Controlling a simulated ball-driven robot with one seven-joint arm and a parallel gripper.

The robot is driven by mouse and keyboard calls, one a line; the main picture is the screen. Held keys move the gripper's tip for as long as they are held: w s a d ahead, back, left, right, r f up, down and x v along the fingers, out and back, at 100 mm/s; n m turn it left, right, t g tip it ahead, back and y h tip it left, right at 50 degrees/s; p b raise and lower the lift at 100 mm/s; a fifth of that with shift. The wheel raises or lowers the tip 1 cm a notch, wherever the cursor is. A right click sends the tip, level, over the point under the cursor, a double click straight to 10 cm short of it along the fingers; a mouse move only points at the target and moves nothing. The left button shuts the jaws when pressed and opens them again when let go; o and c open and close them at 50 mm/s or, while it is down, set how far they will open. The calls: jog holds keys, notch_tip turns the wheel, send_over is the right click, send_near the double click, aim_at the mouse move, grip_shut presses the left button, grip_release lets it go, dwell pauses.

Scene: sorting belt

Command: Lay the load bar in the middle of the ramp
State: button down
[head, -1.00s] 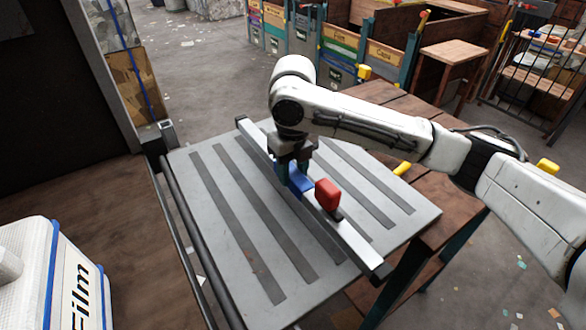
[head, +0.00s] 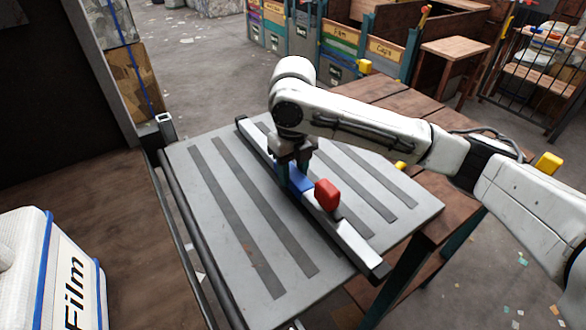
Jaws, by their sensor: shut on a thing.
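The load bar (head: 352,240) is a long pale metal bar with dark ends, a blue grip near its middle and a red block beside the grip. My gripper (head: 293,178) is shut on the blue grip from above. The ramp (head: 232,235) is a grey plate with several dark strips running along it. The bar lies over the ramp roughly parallel to the strips, with strips on both sides of it.
A dark rail (head: 187,232) runs along the ramp's left side. A white Film box (head: 75,275) stands at lower left. A wooden table (head: 425,118) is behind and right of the ramp. Labelled bins (head: 340,50) stand at the back.

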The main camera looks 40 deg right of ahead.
aim_at(293, 172)
grip_release()
jog(key=shift+f, duration=0.1)
dwell(0.6)
dwell(0.4)
notch_tip(293, 172, up, 10)
jog(key=p, duration=0.7)
jog(key=shift+p, duration=0.3)
dwell(0.6)
dwell(0.5)
